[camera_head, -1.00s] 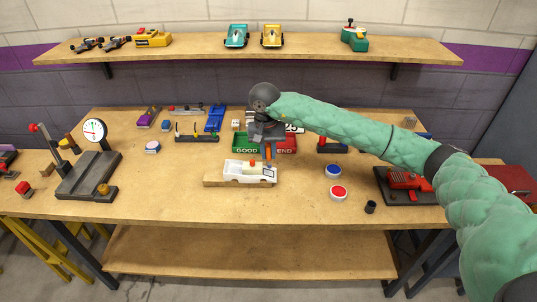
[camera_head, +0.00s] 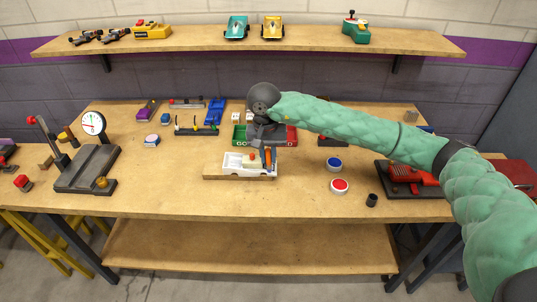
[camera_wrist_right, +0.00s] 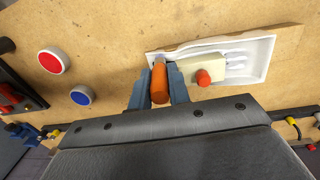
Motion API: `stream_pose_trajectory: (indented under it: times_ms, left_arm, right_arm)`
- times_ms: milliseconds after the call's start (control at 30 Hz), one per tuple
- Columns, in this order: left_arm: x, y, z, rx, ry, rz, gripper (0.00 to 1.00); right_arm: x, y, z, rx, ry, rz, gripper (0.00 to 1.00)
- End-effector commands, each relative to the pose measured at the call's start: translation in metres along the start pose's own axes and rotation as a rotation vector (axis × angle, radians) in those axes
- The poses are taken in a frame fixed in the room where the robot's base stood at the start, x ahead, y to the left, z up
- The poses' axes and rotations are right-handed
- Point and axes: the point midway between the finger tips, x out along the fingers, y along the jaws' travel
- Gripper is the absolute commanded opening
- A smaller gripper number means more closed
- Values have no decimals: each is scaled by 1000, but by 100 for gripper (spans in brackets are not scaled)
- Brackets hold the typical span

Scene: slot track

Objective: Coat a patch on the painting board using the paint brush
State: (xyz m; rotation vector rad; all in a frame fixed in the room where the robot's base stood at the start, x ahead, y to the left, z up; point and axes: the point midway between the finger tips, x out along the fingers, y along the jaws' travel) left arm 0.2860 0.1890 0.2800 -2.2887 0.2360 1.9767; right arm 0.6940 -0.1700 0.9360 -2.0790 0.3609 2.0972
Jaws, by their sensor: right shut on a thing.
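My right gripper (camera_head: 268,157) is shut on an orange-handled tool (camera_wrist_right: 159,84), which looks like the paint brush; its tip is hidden. The fingers stand upright at the right end of a white car-shaped piece (camera_head: 238,168). A cream block with a red knob (camera_wrist_right: 203,78) sits beside the handle. My left gripper is not in view.
A green bin (camera_head: 240,140) and a red bin (camera_head: 290,138) stand behind, partly hidden by my arm. A blue button (camera_head: 334,164), a red button (camera_head: 340,186) and a black cup (camera_head: 372,200) are to the right. The table front is clear.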

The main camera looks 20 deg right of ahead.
Motion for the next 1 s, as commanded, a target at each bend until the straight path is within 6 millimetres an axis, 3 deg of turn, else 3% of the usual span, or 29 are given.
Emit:
stream_pose_trajectory:
  times_ms: [267, 1000]
  left_arm:
    - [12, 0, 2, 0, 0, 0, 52]
    - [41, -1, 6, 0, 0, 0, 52]
  right_arm:
    - [0, -3, -3, 0, 0, 0, 0]
    - [-2, -4, -51, -1, 0, 0, 0]
